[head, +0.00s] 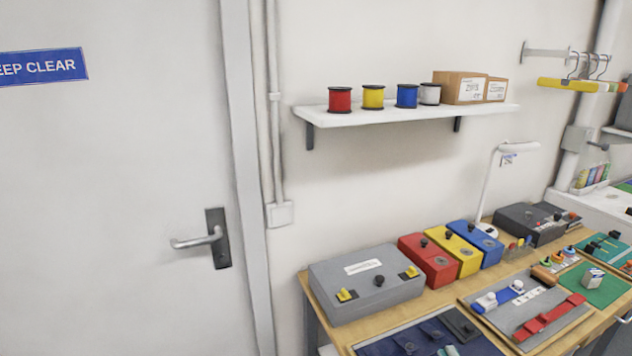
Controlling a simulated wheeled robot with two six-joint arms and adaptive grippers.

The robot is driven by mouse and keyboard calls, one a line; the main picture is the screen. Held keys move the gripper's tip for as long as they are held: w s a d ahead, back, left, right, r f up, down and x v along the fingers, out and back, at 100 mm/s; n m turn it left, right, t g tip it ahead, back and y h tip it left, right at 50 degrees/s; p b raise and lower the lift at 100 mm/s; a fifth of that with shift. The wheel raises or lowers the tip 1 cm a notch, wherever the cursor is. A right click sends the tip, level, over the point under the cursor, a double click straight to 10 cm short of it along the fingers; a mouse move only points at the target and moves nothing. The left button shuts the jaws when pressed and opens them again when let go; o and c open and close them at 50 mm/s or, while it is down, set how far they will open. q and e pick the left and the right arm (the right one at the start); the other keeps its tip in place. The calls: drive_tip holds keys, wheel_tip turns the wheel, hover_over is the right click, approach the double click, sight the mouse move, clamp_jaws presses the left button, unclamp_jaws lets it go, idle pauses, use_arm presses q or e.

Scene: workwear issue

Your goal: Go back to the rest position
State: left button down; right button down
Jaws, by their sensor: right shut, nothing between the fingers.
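Only a small grey piece at the lower right edge of the head view shows of my right gripper (625,320), by the front edge of the workbench (440,298). The rest of it is cut off by the frame. It is shut with nothing in it, apart from the things on the bench. My left gripper is not in view.
The bench holds a grey case (340,295), red (430,262), yellow (460,250) and blue (478,240) boxes, a grey tray (545,325) and a green mat (598,292). Above is a shelf (400,114) with spools. A door (110,190) stands at left.

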drive_tip(key=shift+s+d+f+m+h, duration=0.2)
drive_tip(key=shift+f+m+h, duration=0.1)
drive_tip(key=shift+m+h, duration=0.3)
drive_tip(key=s+f+m+g+h, duration=0.1)
drive_tip(key=m, duration=0.1)
drive_tip(key=s+d+f+m+g+h, duration=0.1)
drive_tip(key=m, duration=0.1)
drive_tip(key=shift+s+d+f+m+g, duration=0.1)
drive_tip(key=shift+s+f+m+g, duration=0.05)
drive_tip(key=shift+s+m+g, duration=0.2)
drive_tip(key=s+a+f+m+g, duration=0.1)
drive_tip(key=s+a+m+g, duration=0.2)
drive_tip(key=s, duration=0.6)
drive_tip(key=s+a+f+m+g+y, duration=0.15)
drive_tip(key=s+m+g, duration=0.25)
drive_tip(key=s, duration=0.4)
drive_tip(key=s+a+f+m+g, duration=0.2)
drive_tip(key=s+m+g, duration=0.15)
drive_tip(key=s, duration=0.55)
wheel_tip(320, 180, down, 19)
drive_tip(key=s+d+g, duration=0.2)
drive_tip(key=s+f+g, duration=0.1)
drive_tip(key=s+f, duration=1.2)
drive_tip(key=s, duration=0.1)
drive_tip(key=shift+d, duration=0.1)
